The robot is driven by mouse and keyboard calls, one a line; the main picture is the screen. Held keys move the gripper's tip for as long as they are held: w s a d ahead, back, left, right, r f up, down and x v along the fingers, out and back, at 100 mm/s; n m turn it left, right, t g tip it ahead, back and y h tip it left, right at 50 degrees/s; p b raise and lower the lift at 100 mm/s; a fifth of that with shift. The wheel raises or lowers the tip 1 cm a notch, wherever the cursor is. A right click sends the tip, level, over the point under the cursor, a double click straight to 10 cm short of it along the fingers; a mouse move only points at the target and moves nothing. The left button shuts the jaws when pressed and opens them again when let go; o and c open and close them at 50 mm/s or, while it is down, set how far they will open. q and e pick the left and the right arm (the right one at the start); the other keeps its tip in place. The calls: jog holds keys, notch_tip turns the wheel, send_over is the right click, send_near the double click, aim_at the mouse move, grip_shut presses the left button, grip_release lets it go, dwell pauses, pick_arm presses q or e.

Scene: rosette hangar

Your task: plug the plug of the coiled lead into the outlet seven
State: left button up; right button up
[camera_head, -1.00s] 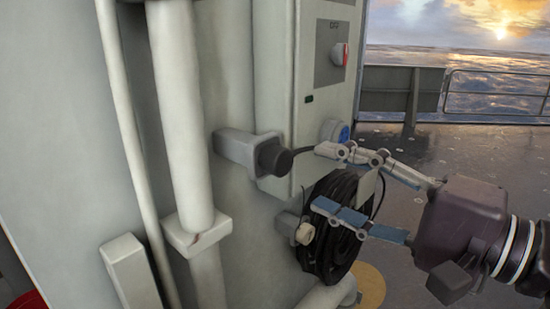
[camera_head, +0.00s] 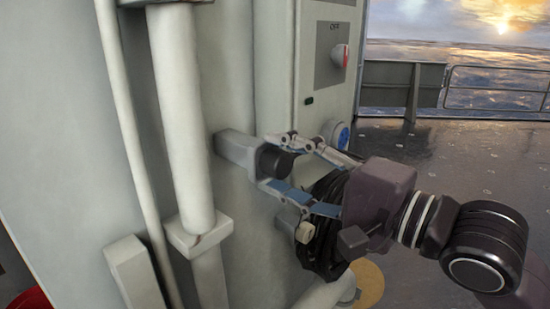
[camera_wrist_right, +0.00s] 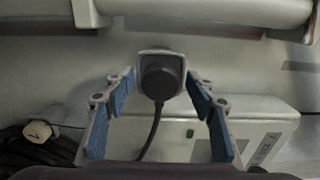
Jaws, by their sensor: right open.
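The black plug (camera_head: 274,163) of the coiled lead sits in a grey square holder (camera_head: 235,149) on the wall. In the right wrist view the round dark plug (camera_wrist_right: 160,76) lies between my open fingers, its lead running down toward my palm. My right gripper (camera_head: 271,161) is open, its fingertips on either side of the plug; I cannot tell whether they touch it. The black coil of lead (camera_head: 320,250) hangs on the wall, partly hidden by my right gripper. My left gripper is not in view.
A thick vertical pipe (camera_head: 180,110) runs close to the left of the holder. A cream knob (camera_head: 305,232) juts out below. Open deck (camera_head: 460,160) lies to the right.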

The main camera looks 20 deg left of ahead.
jog(key=shift+r, duration=0.1)
dwell(0.4)
jog(key=shift+p, duration=0.45)
dwell(0.5)
jog(key=shift+p, duration=0.45)
grip_shut()
jog(key=shift+d, duration=0.1)
